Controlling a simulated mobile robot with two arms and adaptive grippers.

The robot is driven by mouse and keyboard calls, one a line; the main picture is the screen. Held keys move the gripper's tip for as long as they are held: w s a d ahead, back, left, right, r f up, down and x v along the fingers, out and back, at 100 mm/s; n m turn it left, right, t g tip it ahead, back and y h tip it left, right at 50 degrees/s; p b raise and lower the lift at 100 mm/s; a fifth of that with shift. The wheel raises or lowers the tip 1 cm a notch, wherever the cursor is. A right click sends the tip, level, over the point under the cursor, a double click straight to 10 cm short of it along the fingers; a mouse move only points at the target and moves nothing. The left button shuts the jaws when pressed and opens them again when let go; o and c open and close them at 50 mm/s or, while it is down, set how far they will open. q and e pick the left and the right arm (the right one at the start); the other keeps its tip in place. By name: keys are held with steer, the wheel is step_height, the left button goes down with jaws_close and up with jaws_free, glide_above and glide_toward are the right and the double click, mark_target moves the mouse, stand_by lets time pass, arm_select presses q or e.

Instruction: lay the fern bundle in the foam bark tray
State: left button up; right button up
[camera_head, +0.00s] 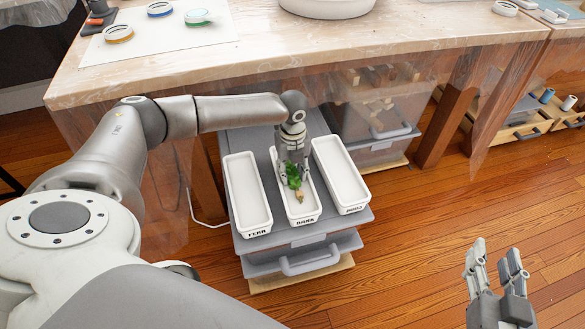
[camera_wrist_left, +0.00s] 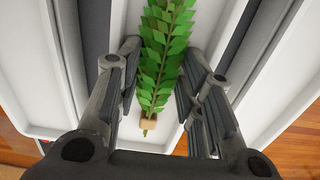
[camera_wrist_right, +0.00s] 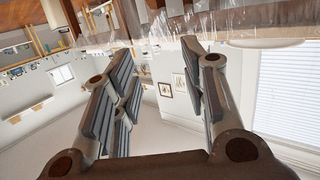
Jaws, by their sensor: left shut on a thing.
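The fern bundle (camera_head: 294,178) is a green leafy sprig with a tan wrapped stem end, also seen in the left wrist view (camera_wrist_left: 163,62). My left gripper (camera_head: 292,171) points down over the middle tray, its fingers on both sides of the fern. The middle white tray (camera_head: 302,213), labelled BARK, lies under the bundle. The fern is within the tray's outline, stem end towards the front. I cannot tell whether it touches the tray floor. My right gripper (camera_head: 496,252) is open and empty above the floor at lower right; its parted fingers show in the right wrist view (camera_wrist_right: 156,55).
A white tray labelled FERN (camera_head: 246,196) is on the left, and another white tray (camera_head: 340,175) on the right. All three stand on a grey drawer unit (camera_head: 283,240). The workbench (camera_head: 330,36) edge is just behind. Wooden floor (camera_head: 410,240) is clear at right.

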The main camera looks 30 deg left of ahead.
arm_select(q)
steer(key=o, duration=0.6)
steer(key=shift+r, duration=0.15)
